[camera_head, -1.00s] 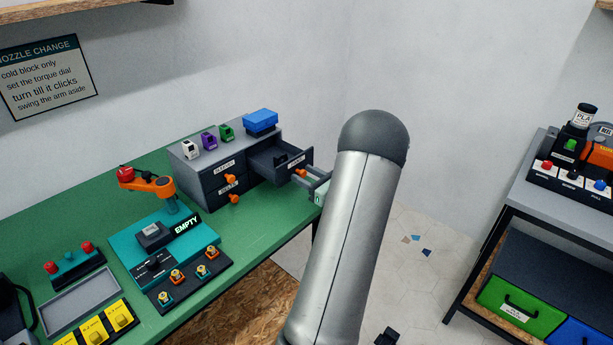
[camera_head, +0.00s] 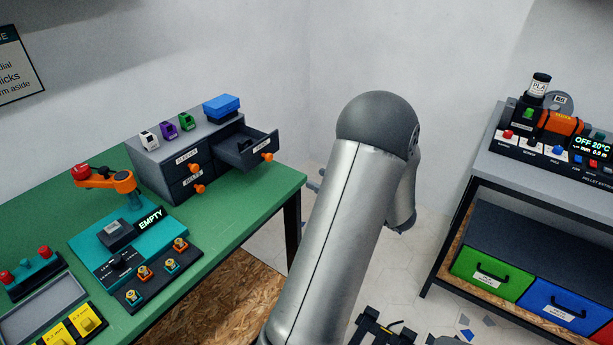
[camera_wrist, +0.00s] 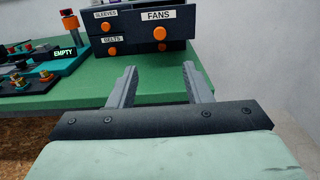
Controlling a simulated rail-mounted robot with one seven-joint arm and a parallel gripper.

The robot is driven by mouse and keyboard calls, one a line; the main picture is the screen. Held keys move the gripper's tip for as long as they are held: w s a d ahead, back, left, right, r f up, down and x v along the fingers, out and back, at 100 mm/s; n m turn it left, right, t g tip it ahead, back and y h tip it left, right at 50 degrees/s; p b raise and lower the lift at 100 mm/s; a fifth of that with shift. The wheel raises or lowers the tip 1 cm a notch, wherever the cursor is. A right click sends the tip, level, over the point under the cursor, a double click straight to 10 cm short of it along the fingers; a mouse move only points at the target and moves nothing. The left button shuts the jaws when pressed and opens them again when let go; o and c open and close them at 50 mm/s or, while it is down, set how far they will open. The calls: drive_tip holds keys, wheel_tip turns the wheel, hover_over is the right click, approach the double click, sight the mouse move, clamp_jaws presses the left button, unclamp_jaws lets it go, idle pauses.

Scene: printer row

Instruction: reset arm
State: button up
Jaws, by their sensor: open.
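My gripper (camera_wrist: 160,88) is open and empty in the wrist view, its two fingers apart and pointing toward the green bench (camera_wrist: 150,70) and the drawer cabinet (camera_wrist: 130,50). In the head view my grey arm fills the middle and hides most of the gripper; only a small bit shows left of the arm, beside the bench's right end. The drawer cabinet (camera_head: 160,180) stands on the green bench (camera_head: 225,205). Its upper right drawer (camera_head: 245,150), labelled FANS in the wrist view, is pulled out.
A teal station reading EMPTY (camera_head: 150,218) with an orange swing arm (camera_head: 105,180) stands left of the cabinet. A grey rack (camera_head: 490,170) with a green bin (camera_head: 490,272) and a blue bin (camera_head: 560,305) is at right.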

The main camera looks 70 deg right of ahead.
drive_tip(key=shift+s+a, duration=0.1)
drive_tip(key=shift+s, duration=0.4)
drive_tip(key=w+a+r+n+g+y, duration=0.1)
drive_tip(key=w+a+n+g+y, duration=0.2)
drive_tip(key=w+a+n+y, duration=0.5)
drive_tip(key=w+a+r+n+g+y, duration=0.1)
drive_tip(key=w+a+n+g+y, duration=0.25)
drive_tip(key=w+a, duration=0.8)
drive_tip(key=s+a+n+g+h, duration=0.2)
drive_tip(key=s+a+n+g, duration=0.1)
drive_tip(key=a+n, duration=0.6)
drive_tip(key=s+a+n+g+h, duration=0.3)
drive_tip(key=a+n+g, duration=0.1)
drive_tip(key=a+n, duration=0.5)
drive_tip(key=s+a+n+g+h, duration=0.3)
drive_tip(key=a+n, duration=0.6)
drive_tip(key=a, duration=0.2)
drive_tip(key=shift+s+a+f+g+p, duration=0.3)
drive_tip(key=shift+s+g+p, duration=0.05)
drive_tip(key=shift+s+p, duration=0.1)
